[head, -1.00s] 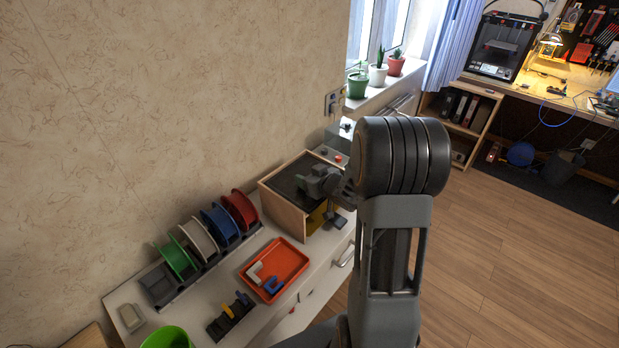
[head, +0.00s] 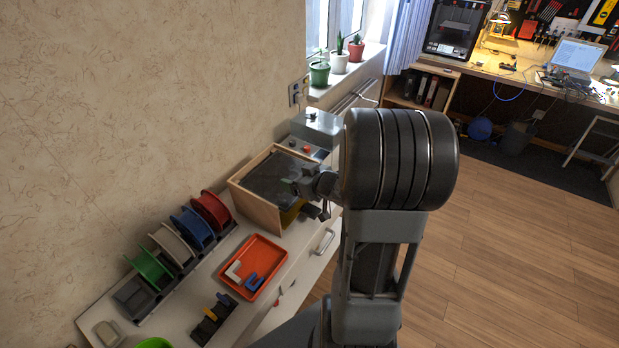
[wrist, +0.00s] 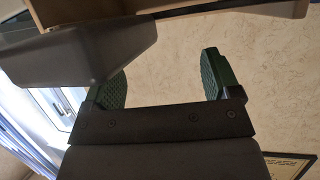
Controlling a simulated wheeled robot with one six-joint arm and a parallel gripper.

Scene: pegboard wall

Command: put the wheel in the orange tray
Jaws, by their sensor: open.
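The orange tray (head: 273,248) lies on the white cabinet top in the head view, with a white L-shaped piece (head: 234,270) and a blue piece (head: 254,281) in it. My gripper (wrist: 167,82) is open in the wrist view, its two green pads apart with only wall between them. In the head view my arm hides much of it; it is beside the wooden box (head: 256,207), to the right of the tray. I cannot make out a wheel in either view.
Red, blue, white and green spools (head: 147,268) stand in a rack by the wall. A dark holder with yellow and blue pieces (head: 213,318) is in front. A grey machine (head: 316,127) stands behind the box. Plants line the windowsill.

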